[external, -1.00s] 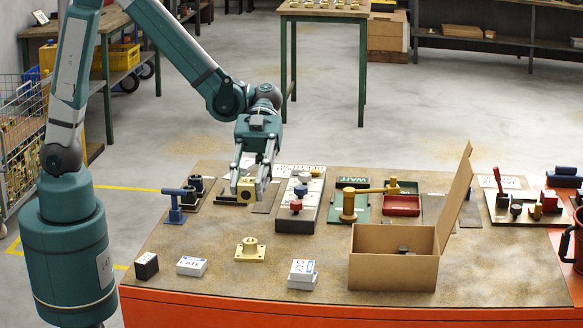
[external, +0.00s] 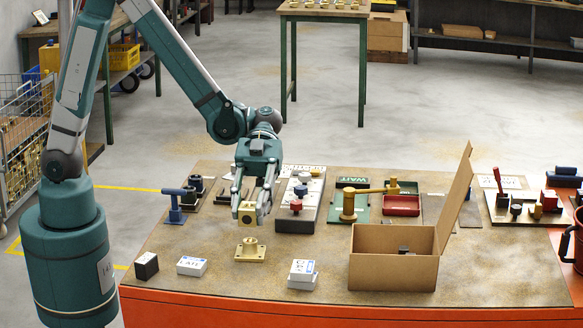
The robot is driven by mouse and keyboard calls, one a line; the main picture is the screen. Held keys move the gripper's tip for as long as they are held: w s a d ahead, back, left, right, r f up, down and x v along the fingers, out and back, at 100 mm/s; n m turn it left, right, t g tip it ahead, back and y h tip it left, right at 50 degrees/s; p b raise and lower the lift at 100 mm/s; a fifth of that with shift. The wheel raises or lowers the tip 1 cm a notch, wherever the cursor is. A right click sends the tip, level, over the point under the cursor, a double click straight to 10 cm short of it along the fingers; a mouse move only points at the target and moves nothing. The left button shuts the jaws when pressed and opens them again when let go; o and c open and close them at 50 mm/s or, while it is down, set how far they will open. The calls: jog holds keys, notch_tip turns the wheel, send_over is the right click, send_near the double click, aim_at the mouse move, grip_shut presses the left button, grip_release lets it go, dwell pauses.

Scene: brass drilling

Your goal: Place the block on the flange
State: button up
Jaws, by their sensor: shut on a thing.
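A brass block (external: 247,213) with a dark round hole in its face is between the fingers of my gripper (external: 251,208), which is shut on it. The brass flange (external: 250,253) stands on the table, with a square base and a raised round boss. The block is above the flange, and a small gap seems to show between them. I cannot tell from this one view whether they line up in depth.
White boxes lie at the left (external: 191,266) and right (external: 302,272) of the flange, and a dark block (external: 146,265) sits further left. An open cardboard box (external: 393,270) stands right. Fixtures, including a blue clamp (external: 175,204) and a grey panel (external: 299,205), line the back.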

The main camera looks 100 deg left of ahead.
aim_at(249, 221)
jog(key=shift+f+b, duration=0.55)
jog(key=shift+f, duration=1.25)
jog(key=shift+f+b, duration=0.4)
jog(key=shift+f, duration=0.15)
jog(key=o, duration=1.2)
jog(key=shift+o, duration=0.2)
jog(key=shift+r, duration=0.15)
jog(key=shift+r+p, duration=0.4)
jog(key=shift+a+r, duration=0.15)
jog(key=shift+a, duration=0.1)
jog(key=p+v, duration=0.3)
jog(key=v, duration=0.8)
jog(key=shift+a, duration=0.25)
jog(key=shift+s+d+r, duration=0.1)
jog(key=shift+r, duration=0.05)
